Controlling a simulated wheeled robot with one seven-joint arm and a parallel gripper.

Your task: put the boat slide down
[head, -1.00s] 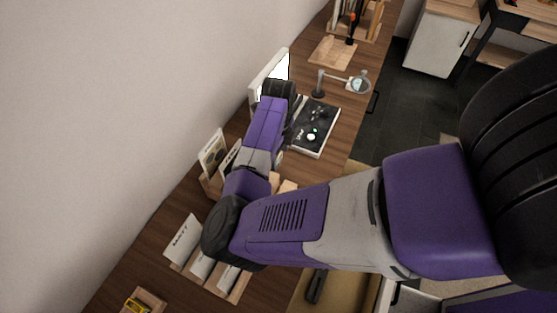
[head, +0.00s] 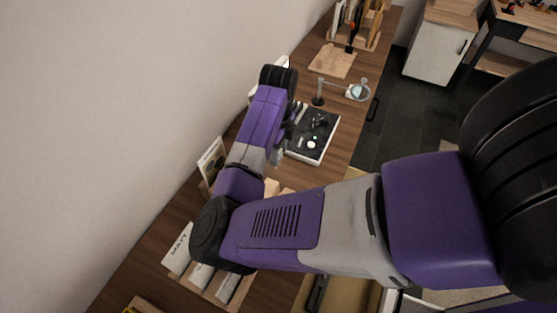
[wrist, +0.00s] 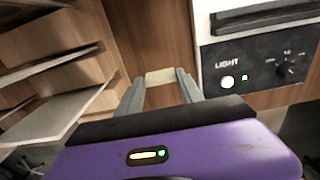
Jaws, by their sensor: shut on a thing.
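In the wrist view my gripper (wrist: 160,82) is shut on a small pale cream piece (wrist: 160,75) held between its fingertips. I take this to be the boat slide, but only a narrow pale part shows and no picture on it can be read. Brown wood lies behind it. A unit with a black panel marked LIGHT (wrist: 262,72) is to the right of the fingers, apart from them. In the head view my arm hides the gripper and the slide.
In the head view the black unit (head: 320,143) stands on the wooden table (head: 345,135), with a magnifier (head: 359,89) beyond it. A wooden board (head: 333,61) lies farther back. White cards (head: 177,250) stand at the lower left. A white screen (head: 283,63) is mostly hidden behind my arm.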

